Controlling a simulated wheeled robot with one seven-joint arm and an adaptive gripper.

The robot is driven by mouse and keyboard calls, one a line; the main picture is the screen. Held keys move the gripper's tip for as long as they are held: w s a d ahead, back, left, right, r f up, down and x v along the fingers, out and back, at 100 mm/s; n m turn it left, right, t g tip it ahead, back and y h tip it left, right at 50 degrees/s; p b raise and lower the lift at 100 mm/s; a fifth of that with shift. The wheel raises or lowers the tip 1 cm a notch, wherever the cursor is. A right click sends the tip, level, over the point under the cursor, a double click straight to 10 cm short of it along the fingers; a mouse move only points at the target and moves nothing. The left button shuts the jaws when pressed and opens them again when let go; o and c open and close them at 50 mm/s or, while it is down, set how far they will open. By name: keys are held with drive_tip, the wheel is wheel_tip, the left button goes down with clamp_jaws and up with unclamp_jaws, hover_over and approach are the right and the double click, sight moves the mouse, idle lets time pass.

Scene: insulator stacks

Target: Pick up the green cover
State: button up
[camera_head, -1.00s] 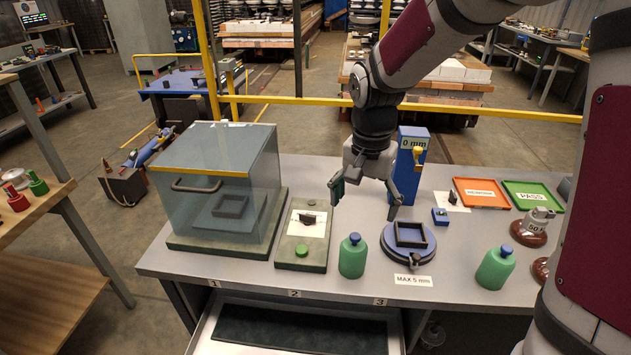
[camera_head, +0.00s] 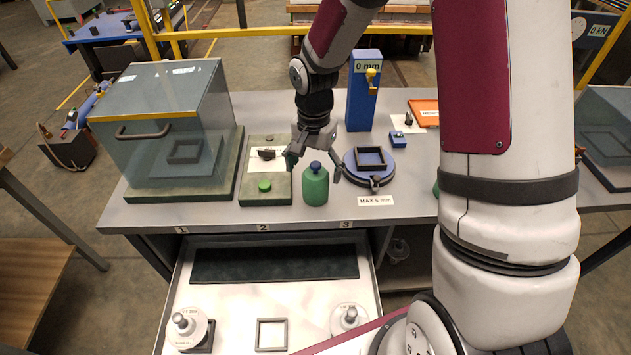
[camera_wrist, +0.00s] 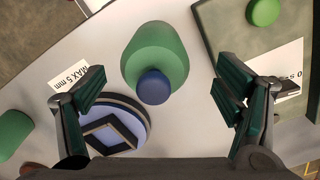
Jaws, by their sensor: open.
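The green cover (camera_head: 315,187) is a rounded green body with a blue knob on top. It stands upright on the grey bench, near the front edge, behind the MAX 5 mm label's left side. In the wrist view the cover (camera_wrist: 155,55) shows from above, between the two fingers and ahead of the palm. My gripper (camera_head: 313,165) is open and empty, just above and behind the cover. In the wrist view my gripper (camera_wrist: 160,80) has a finger on each side, with clear gaps to the cover. A second green cover (camera_wrist: 12,132) shows at the left edge there.
A blue round stand with a square frame (camera_head: 370,160) is close at the right. A board with a green button (camera_head: 264,186) is close at the left, beside a glass box (camera_head: 165,125). A blue gauge post (camera_head: 363,95) stands behind. A drawer (camera_head: 275,240) is open below.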

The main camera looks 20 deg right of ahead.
drive_tip(key=shift+s+d+f, duration=0.15)
drive_tip(key=shift+f, duration=2.15)
drive_tip(key=c, duration=1.2)
